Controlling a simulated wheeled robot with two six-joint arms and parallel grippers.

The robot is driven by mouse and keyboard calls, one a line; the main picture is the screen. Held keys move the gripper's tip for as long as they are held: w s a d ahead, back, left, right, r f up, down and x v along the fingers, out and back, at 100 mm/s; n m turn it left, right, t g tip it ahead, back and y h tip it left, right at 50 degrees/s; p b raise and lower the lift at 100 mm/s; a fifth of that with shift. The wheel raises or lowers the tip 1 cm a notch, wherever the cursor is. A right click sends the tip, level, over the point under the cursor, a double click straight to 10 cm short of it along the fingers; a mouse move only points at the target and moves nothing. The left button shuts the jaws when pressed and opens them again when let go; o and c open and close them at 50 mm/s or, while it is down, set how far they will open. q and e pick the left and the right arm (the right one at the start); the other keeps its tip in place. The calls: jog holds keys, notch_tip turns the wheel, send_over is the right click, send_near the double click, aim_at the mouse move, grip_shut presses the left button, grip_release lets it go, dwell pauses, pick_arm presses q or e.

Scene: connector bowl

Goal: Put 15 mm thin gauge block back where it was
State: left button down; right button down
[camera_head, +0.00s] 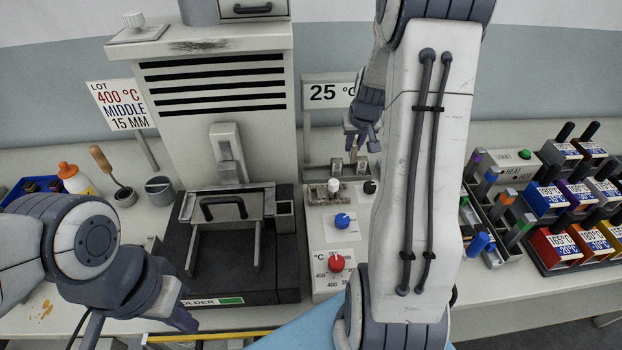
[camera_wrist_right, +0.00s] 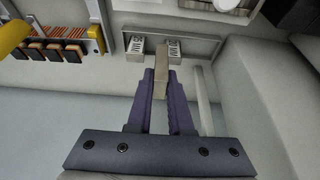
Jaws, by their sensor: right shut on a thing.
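My right gripper (camera_wrist_right: 160,95) is shut on a thin, plain metal gauge block (camera_wrist_right: 161,65) in the right wrist view. The block sticks out past the purple fingertips, toward a shallow grey tray (camera_wrist_right: 205,46). Two labelled blocks stand in the tray, one on the left (camera_wrist_right: 135,46) and one on the right (camera_wrist_right: 174,47); the held block shows between them. Whether it touches them or the tray, I cannot tell. In the head view my right gripper (camera_head: 363,138) is above the small blocks (camera_head: 337,165), partly hidden by my arm. My left gripper (camera_head: 178,316) hangs low at the left; its jaw gap is unclear.
A soldering station (camera_head: 225,110) with a front handle stands left of the tray. A control panel (camera_head: 335,235) with knobs is in front of it. A 25 °C sign (camera_head: 328,93) stands behind. Coloured labelled blocks (camera_head: 553,200) fill a rack at the right.

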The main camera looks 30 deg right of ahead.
jog(key=w+a+f, duration=0.2)
jog(key=w, duration=0.1)
jog(key=w+a+f+p, duration=0.1)
jog(key=w+a+f, duration=0.1)
jog(key=w+f, duration=0.1)
jog(key=w+a+f+p, duration=0.1)
jog(key=w+a+f, duration=0.1)
jog(key=w, duration=0.2)
jog(key=shift+a+f, duration=0.1)
jog(key=shift+f, duration=2.05)
jog(key=shift+f+b, duration=0.15)
jog(key=shift+b, duration=0.25)
jog(key=c, duration=0.8)
grip_release()
jog(key=shift+c, duration=0.2)
